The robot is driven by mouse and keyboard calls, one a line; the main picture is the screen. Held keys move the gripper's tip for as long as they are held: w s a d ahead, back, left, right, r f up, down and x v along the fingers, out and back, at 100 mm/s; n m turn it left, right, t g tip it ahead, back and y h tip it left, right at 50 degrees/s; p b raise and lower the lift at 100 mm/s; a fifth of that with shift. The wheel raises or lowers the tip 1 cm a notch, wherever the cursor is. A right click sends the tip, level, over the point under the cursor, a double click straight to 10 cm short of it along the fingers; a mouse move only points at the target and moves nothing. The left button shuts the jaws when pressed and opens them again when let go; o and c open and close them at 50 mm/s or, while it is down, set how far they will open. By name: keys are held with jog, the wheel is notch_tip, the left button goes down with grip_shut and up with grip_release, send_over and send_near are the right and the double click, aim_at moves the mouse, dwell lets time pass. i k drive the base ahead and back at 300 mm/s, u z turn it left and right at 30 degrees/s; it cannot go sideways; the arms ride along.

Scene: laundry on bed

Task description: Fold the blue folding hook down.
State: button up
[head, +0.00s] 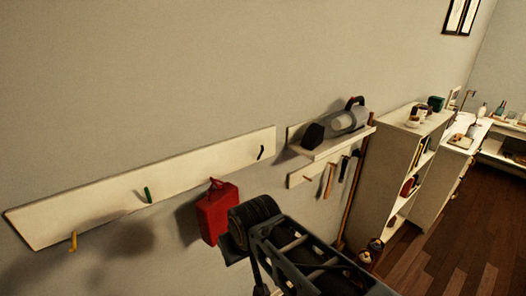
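A long white hook board (110,202) is fixed on the grey wall, running from lower left up to the right. It carries a yellow hook (73,241) near its left end, a green hook (147,195) near its middle and a dark hook (260,153) near its right end. The dark hook looks almost black, and I cannot tell whether it is the blue one. No hook shows clearly blue. A red canister-like thing (217,212) is just below the board. My dark arm is below the board's right part. My gripper's fingers do not show.
Right of the board, a small shelf (338,141) bears a grey and black appliance (345,120). Tools hang on a rail beneath it. A white bookcase (397,160) and desk stand farther right, beside open wooden floor (440,255).

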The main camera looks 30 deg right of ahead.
aim_at(262, 146)
jog(key=i, duration=0.35)
jog(key=z, duration=0.85)
jog(key=k, duration=0.35)
jog(key=u, duration=1.25)
jog(key=i, duration=0.25)
jog(key=z, duration=0.55)
